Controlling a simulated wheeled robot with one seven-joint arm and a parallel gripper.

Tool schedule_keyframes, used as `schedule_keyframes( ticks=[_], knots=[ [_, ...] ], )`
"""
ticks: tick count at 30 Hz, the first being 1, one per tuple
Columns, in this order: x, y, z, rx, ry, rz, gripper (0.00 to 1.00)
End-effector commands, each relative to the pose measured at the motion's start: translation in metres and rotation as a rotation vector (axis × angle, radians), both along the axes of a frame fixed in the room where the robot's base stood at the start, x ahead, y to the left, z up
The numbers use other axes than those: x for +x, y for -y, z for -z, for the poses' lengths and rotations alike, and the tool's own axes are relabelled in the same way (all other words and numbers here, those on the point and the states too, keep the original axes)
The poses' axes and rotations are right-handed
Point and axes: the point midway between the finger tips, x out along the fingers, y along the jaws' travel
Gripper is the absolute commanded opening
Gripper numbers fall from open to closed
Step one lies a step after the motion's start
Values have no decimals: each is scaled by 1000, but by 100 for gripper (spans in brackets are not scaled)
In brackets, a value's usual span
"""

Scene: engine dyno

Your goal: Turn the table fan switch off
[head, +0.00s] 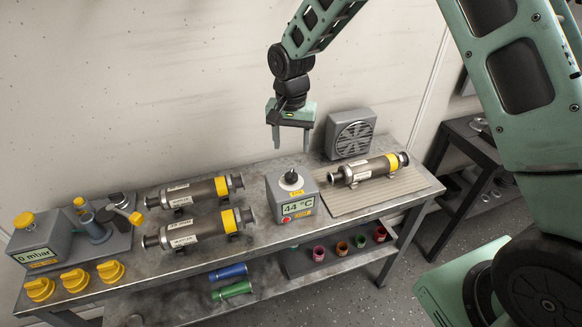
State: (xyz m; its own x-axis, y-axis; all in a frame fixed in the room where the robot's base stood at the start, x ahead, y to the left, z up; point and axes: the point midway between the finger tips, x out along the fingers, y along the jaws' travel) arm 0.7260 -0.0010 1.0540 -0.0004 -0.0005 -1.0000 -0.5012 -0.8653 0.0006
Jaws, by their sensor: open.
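A grey table fan (352,134) with a round grille stands at the back right of the bench, near the wall. In front and to the left of it is a grey control box (297,208) with a black knob (291,177) on its sloping top. The box has a small yellow label below the knob, a display reading 44 °C and a small red button. The knob may be the fan switch; its label is too small to read. My gripper (291,142) points down, open and empty, above and apparently behind the knob, apart from it.
A canister (365,170) lies on a ribbed mat (409,184) right of the box. Two similar canisters (198,234) lie to its left. A gauge box (40,241) and yellow knobs (75,280) stand far left. The bench is clear around the control box's front.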

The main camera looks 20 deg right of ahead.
Motion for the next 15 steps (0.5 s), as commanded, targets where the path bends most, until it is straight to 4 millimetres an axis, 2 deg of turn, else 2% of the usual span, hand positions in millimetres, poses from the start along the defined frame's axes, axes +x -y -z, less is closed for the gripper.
schedule_keyframes(
  ticks=[9, 15],
  knots=[
    [-1, 0, 64, 0, -4, -2, 56],
    [0, 0, 91, 1, -1, -1, 56]
  ],
)
